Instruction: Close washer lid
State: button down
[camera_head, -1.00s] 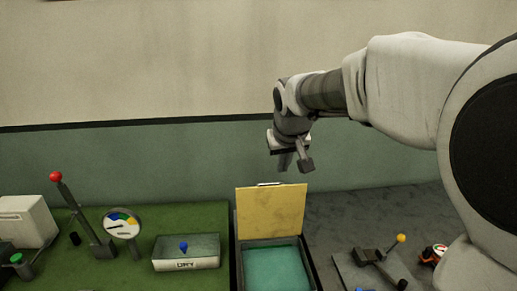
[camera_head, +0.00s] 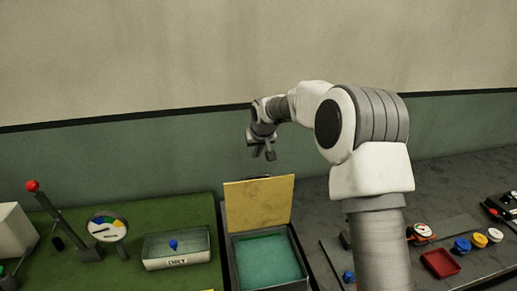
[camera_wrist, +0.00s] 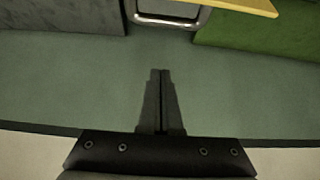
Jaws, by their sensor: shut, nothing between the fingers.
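The washer (camera_head: 232,265) is an open dark-rimmed box with a teal inside, set between the green mat and the dark bench. Its yellow lid (camera_head: 258,203) stands up, open, at the back edge. In the wrist view a corner of the lid (camera_wrist: 248,4) shows at the top, beside a metal loop handle (camera_wrist: 168,20). My gripper (camera_head: 263,156) is above the lid's top edge, near the wall, and apart from it. In the wrist view its two fingers (camera_wrist: 160,72) are together and empty, pointing toward the handle.
On the left are a DRY box (camera_head: 176,249) with a blue knob, a dial gauge (camera_head: 107,228) and a red-knobbed lever (camera_head: 48,213). On the right are a red tray (camera_head: 440,263) and several coloured knobs. The wall (camera_head: 190,160) rises close behind the bench.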

aim_at(258, 177)
jog(key=shift+s+d+f+p, duration=0.15)
jog(key=shift+f+p, duration=0.45)
jog(key=shift+f, duration=0.85)
jog(key=shift+s+a+f+p, duration=0.15)
jog(key=shift+f+p, duration=0.4)
jog(key=shift+f, duration=0.9)
jog(key=shift+s+d+f+b, duration=0.1)
jog(key=shift+b, duration=0.25)
jog(key=shift+s+f+b, duration=0.1)
jog(key=shift+s+b, duration=0.05)
jog(key=shift+b, duration=0.2)
jog(key=shift+s+d+r+t+b, duration=0.1)
jog(key=shift+s+r+t+b, duration=0.1)
jog(key=shift+s+t+b, duration=0.15)
jog(key=shift+s+b, duration=0.1)
jog(key=shift+b, duration=0.2)
jog(key=shift+s, duration=0.1)
